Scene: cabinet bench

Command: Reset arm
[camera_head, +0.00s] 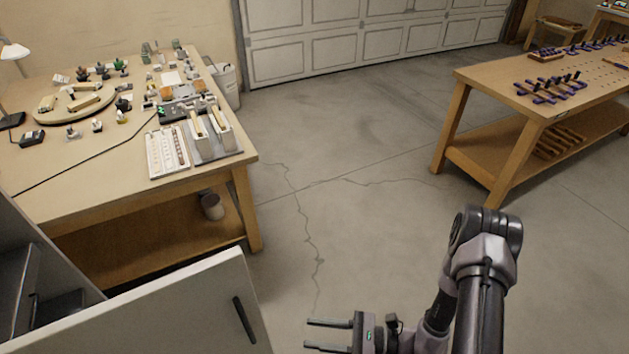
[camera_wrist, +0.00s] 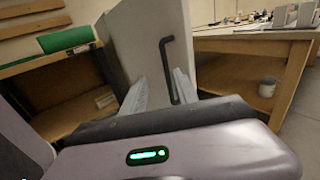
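My gripper (camera_head: 308,335) is at the bottom centre of the head view, over the floor. Its two fingers point left and are apart, with nothing between them. The fingers (camera_wrist: 160,92) also show apart in the wrist view. My arm reaches down to it from the right. A light grey cabinet door (camera_head: 185,310) with a dark bar handle (camera_head: 244,320) stands open at the lower left. The gripper is to the right of the door, apart from it in the head view. The door (camera_wrist: 135,40) and handle (camera_wrist: 168,65) are ahead in the wrist view.
A cluttered wooden workbench (camera_head: 110,170) stands at the left, with a can (camera_head: 212,206) on its lower shelf. Another wooden table (camera_head: 500,80) with blue clamps is at the right. Bare cracked floor (camera_head: 350,190) lies between them. A green roll (camera_wrist: 66,39) shows in the wrist view.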

